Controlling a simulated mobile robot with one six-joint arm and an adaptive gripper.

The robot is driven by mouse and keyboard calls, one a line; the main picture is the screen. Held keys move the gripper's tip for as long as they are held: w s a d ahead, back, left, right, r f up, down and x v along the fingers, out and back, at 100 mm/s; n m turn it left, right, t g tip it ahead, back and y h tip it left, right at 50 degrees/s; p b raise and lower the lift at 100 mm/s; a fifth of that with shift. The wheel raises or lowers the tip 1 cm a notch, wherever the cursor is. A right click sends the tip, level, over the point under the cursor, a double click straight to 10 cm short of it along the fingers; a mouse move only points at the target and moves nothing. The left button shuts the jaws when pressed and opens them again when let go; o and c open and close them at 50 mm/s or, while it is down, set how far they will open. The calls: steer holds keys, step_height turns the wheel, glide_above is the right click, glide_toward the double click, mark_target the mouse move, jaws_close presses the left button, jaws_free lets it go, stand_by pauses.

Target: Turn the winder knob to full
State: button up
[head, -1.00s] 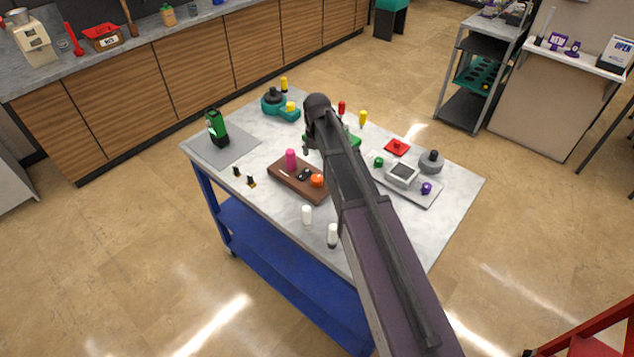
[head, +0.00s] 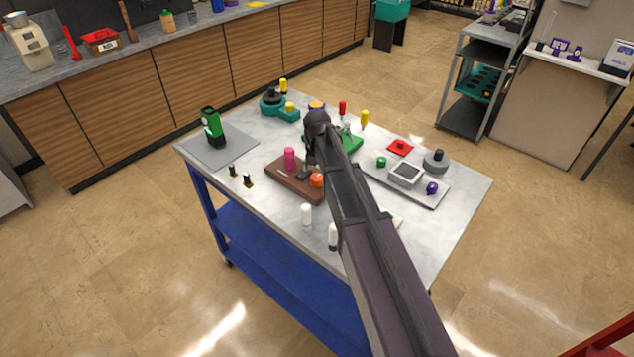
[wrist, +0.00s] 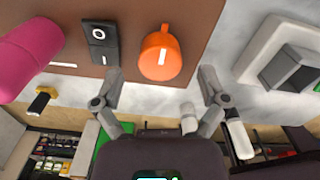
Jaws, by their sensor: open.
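An orange round knob (head: 317,180) with a white pointer mark sits on a brown board (head: 281,177) on the table. In the wrist view the orange knob (wrist: 161,56) lies just beyond and between my fingertips, with its white mark running roughly up and down the picture. A black switch (wrist: 98,38) is left of it on the same board, and a pink cylinder (wrist: 30,46) stands farther left. My gripper (wrist: 160,78) is open and empty, with no visible contact. In the head view my own arm hides most of the gripper. No readable label names the winder knob.
Right of the board is a grey panel with a screen (head: 406,175) and a purple knob (head: 432,187). White bottles (head: 306,215) stand at the table's front. A green device (head: 211,128) stands on a grey mat at left. A teal device (head: 272,103) is at the back.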

steer(key=shift+f+b, duration=0.75)
steer(key=shift+f, duration=0.3)
steer(key=c, duration=1.1)
